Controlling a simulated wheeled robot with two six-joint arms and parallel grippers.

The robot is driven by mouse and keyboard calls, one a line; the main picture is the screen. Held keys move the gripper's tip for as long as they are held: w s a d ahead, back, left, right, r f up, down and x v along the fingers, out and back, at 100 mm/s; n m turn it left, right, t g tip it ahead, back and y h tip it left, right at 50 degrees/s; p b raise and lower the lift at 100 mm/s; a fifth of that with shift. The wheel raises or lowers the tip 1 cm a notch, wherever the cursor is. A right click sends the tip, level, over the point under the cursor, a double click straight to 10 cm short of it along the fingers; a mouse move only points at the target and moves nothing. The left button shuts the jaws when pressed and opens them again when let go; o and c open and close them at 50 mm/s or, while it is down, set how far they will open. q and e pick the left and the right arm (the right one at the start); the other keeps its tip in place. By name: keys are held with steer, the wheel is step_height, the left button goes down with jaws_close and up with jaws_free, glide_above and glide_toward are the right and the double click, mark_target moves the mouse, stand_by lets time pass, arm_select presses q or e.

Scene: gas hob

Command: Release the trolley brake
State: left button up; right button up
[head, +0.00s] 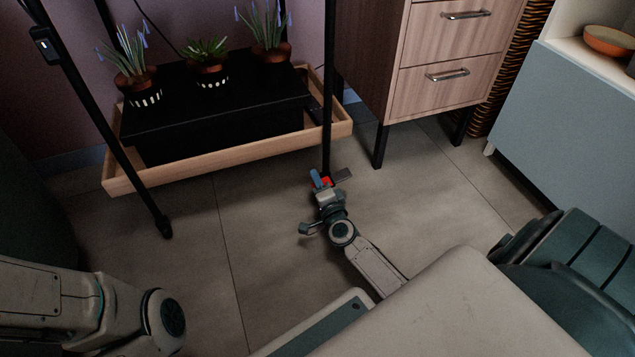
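The trolley has thin black posts and a wooden-rimmed lower shelf (235,149), standing against the wall at the upper left. Its front right post ends at the floor behind my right gripper (329,178). A small red brake lever (325,182) shows at the foot of that post. My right gripper reaches it from the near side, with its fingers apart on either side of the red part. Whether they touch it cannot be told. The caster there is mostly hidden by the gripper. My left arm shows at the lower left, with its gripper out of view.
A black box on the shelf carries potted plants (207,69). The front left caster (165,228) stands on the tiled floor. A wooden drawer cabinet (450,65) on dark legs is right of the trolley, with a grey-blue cabinet (570,125) further right. The floor between is clear.

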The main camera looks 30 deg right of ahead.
jaws_close()
steer(key=shift+r, duration=0.15)
steer(key=shift+r+m+p, duration=0.3)
steer(key=shift+m+p, duration=0.25)
steer(key=shift+m, duration=0.55)
steer(key=shift+d+r+m+p, duration=0.1)
steer(key=shift+r+m+p, duration=0.15)
steer(key=shift+m, duration=0.55)
steer(key=shift+d+r+m+p, duration=0.1)
steer(key=shift+r+m+p, duration=0.1)
steer(key=shift+m, duration=0.6)
jaws_free()
